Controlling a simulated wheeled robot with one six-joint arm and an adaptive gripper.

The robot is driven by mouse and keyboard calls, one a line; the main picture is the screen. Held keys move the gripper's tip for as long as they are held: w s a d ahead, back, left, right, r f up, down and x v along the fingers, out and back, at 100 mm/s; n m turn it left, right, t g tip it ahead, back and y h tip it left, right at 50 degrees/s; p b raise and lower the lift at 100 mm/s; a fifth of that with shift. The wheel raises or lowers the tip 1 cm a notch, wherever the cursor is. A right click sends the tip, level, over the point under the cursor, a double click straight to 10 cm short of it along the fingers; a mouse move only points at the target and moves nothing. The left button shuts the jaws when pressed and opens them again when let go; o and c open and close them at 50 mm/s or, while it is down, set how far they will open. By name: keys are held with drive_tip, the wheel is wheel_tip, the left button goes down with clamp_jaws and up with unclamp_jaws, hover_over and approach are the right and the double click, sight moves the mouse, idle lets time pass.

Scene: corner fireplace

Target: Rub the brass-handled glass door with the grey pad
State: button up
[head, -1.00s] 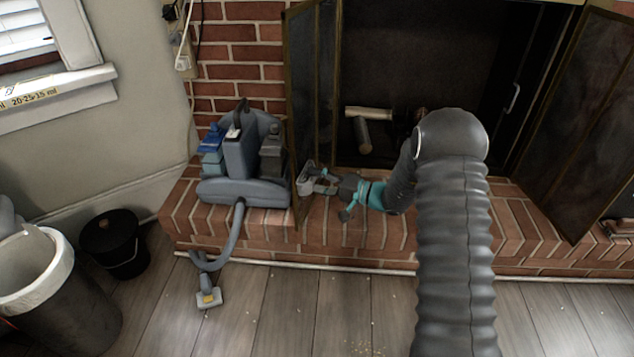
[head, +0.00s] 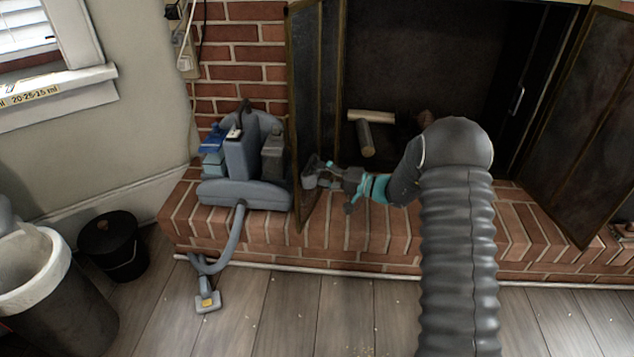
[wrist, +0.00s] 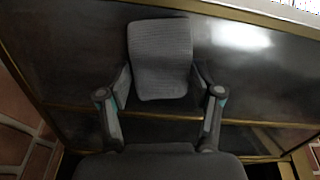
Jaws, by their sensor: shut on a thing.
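My gripper (head: 318,178) is shut on the grey pad (wrist: 160,60), which stands out past the fingertips in the wrist view. The pad is a ribbed, rounded rectangle gripped at its lower end. Behind it is dark glass in a thin brass-coloured frame. In the head view, my gripper is beside the lower part of the left folding glass door (head: 305,90), seen nearly edge-on. The pad lies against or very near the glass; I cannot tell whether it touches. No brass handle shows clearly on this door.
A grey-blue vacuum-like machine (head: 240,190) stands on the brick hearth (head: 350,235) left of the door. The firebox holds logs (head: 365,137). The right glass door (head: 570,130) stands open. A black bucket (head: 113,245) and bin (head: 50,290) stand on the floor.

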drive_tip(key=shift+w+d+r+b, duration=0.4)
drive_tip(key=shift+w+r+b, duration=0.25)
drive_tip(key=shift+w, duration=0.65)
drive_tip(key=shift+w+d+r+b, duration=0.4)
drive_tip(key=shift+w+b, duration=0.5)
drive_tip(key=shift+w, duration=0.4)
drive_tip(key=shift+w+d+r+b, duration=0.35)
drive_tip(key=shift+w+r+b, duration=0.3)
drive_tip(key=shift+w, duration=0.65)
drive_tip(key=shift+s+a+f, duration=0.1)
drive_tip(key=shift+s+a, duration=0.25)
drive_tip(key=shift+s, duration=0.65)
drive_tip(key=shift+s+a+r, duration=0.1)
drive_tip(key=shift+s+a, duration=0.3)
drive_tip(key=shift+s, duration=0.6)
drive_tip(key=shift+s+a+f, duration=0.1)
drive_tip(key=shift+s+a, duration=0.25)
drive_tip(key=shift+s, duration=0.65)
drive_tip(key=shift+s+a, duration=0.2)
drive_tip(key=shift+s, duration=0.6)
drive_tip(key=shift+s+a, duration=0.2)
drive_tip(key=shift+s, duration=0.65)
drive_tip(key=shift+s+a, duration=0.2)
drive_tip(key=shift+s, duration=0.6)
